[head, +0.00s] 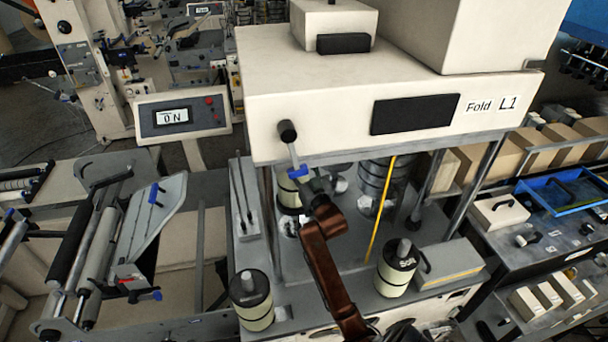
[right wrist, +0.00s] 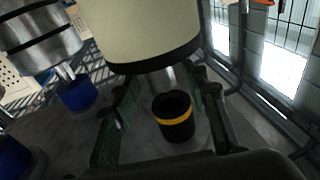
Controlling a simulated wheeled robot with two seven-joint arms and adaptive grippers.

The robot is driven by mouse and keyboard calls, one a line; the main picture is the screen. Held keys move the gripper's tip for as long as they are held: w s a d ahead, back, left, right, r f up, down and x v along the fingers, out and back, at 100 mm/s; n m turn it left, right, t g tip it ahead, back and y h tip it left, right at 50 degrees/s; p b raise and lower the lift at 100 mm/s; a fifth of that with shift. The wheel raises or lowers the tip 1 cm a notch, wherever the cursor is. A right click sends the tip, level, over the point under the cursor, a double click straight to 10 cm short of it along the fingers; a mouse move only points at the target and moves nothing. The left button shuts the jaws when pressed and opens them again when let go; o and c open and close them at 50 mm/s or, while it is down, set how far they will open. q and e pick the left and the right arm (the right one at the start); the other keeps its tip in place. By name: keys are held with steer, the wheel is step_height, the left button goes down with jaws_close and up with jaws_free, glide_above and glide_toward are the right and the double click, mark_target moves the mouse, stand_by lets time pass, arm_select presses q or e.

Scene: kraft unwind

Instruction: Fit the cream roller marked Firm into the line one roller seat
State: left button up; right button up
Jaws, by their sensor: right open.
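A cream roller with black ends (head: 289,192) stands inside the machine frame, partly hidden behind my right gripper (head: 308,190). In the right wrist view, a cream roller with a black lower rim (right wrist: 150,30) hangs above a black cup with a yellow band (right wrist: 174,118), and a metal shaft shows below the rim. My right gripper (right wrist: 165,88) is open, its green-padded fingers on either side of the shaft. Whether they touch it cannot be told. Two more cream rollers (head: 254,306) (head: 394,277) stand on the front deck. My left gripper is not in view.
The cream machine housing marked Fold L1 (head: 350,85) overhangs the bay, with a lever (head: 289,135) in front. In the wrist view, a metal roller (right wrist: 42,40) hangs near a blue cup (right wrist: 76,94).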

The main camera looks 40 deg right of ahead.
steer(key=b+v, duration=0.1)
steer(key=v, duration=0.6)
steer(key=shift+s, duration=0.1)
stand_by(0.4)
